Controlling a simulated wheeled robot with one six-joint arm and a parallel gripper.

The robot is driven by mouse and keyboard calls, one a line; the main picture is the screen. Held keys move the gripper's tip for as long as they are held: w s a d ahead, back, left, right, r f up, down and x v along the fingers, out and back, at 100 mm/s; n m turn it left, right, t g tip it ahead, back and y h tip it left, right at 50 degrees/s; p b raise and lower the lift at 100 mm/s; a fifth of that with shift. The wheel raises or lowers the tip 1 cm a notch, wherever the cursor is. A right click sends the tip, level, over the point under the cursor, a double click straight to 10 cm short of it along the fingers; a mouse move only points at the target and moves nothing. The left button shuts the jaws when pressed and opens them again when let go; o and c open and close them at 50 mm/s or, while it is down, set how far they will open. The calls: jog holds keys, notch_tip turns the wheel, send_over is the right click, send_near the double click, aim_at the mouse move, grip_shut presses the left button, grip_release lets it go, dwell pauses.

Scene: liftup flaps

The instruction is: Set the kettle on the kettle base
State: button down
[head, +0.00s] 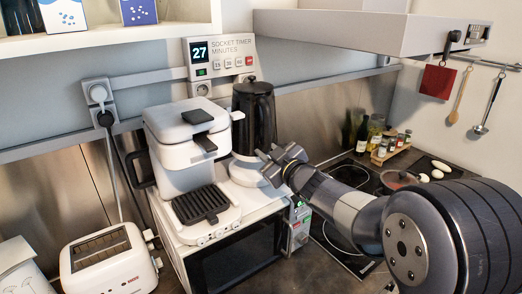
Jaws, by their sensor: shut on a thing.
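The black kettle (252,118) is upright behind the coffee machine's right side, on top of the microwave. The round white kettle base (245,172) shows directly below it. The kettle's bottom edge is at the base, but I cannot tell whether it rests fully on it or is slightly above. My gripper (272,164) reaches in from the right at the kettle's lower right side, in front of the base's right edge. It is shut on the kettle; the exact contact is partly hidden by its fingers.
A white coffee machine (185,145) stands close left of the kettle on the microwave (235,262). A socket timer panel (220,58) hangs behind. A toaster (108,262) stands lower left. Bottles (362,133) and a hob (350,178) lie to the right, under a range hood (375,32).

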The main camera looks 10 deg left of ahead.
aim_at(259, 160)
jog(key=shift+f+b, duration=2)
jog(key=shift+f, duration=0.3)
jog(key=shift+s+f+b, duration=0.1)
jog(key=shift+f+b, duration=0.65)
jog(key=c, duration=1.5)
grip_release()
jog(key=shift+c, duration=0.2)
jog(key=shift+f, duration=0.35)
jog(key=shift+v, duration=1.8)
jog(key=v, duration=0.7)
jog(key=shift+d, duration=0.15)
jog(key=shift+s+r, duration=0.1)
